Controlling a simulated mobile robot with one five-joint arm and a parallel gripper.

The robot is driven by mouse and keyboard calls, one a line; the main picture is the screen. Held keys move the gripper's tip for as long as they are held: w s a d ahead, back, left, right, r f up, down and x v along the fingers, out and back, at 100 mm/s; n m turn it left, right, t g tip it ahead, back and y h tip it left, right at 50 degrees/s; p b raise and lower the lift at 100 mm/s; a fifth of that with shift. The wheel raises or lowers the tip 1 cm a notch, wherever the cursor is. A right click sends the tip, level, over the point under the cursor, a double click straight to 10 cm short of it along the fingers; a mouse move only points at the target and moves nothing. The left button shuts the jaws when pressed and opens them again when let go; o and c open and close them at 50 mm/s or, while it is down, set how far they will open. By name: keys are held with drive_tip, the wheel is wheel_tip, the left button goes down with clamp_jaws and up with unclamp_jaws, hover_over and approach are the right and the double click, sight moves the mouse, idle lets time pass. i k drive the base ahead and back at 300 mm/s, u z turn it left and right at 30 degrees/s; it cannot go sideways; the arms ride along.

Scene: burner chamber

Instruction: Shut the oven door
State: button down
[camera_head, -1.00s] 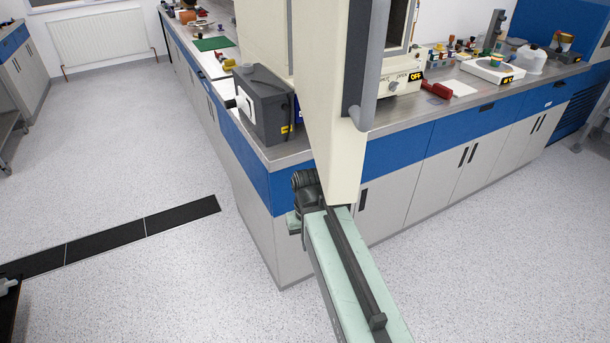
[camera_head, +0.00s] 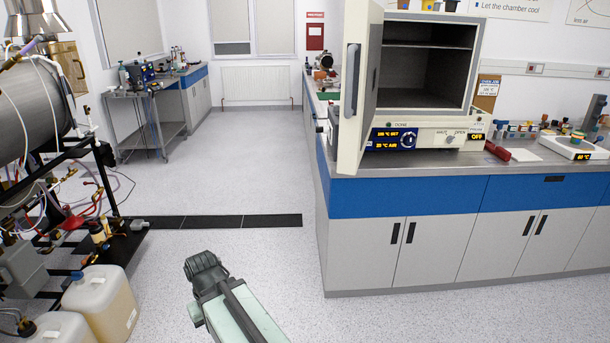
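The oven (camera_head: 482,60) stands on the bench, and its dark chamber (camera_head: 425,62) is open to view with a rack inside. The oven door (camera_head: 369,95) is cream with a grey vertical handle (camera_head: 350,80). It stands wide open at the oven's left side, swung out towards me and seen nearly edge-on. My gripper (camera_head: 203,268) is low in the picture, over the floor, left of the bench and well apart from the door. It points away from me; its fingers are too dark and small to tell open from shut.
The bench's near left corner (camera_head: 327,290) is right of my arm. Plastic canisters (camera_head: 105,303) and a rig with hoses (camera_head: 50,150) stand at the left. The floor (camera_head: 240,175) between them is clear, crossed by a dark strip (camera_head: 230,221). A red tool (camera_head: 497,151) lies on the bench.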

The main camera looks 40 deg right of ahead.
sight(363, 20)
drive_tip(key=u, duration=0.85)
drive_tip(key=i, duration=1.4)
drive_tip(key=z, duration=0.35)
drive_tip(key=k, duration=0.8)
drive_tip(key=z, duration=0.2)
drive_tip(key=i, duration=0.9)
drive_tip(key=u, duration=0.1)
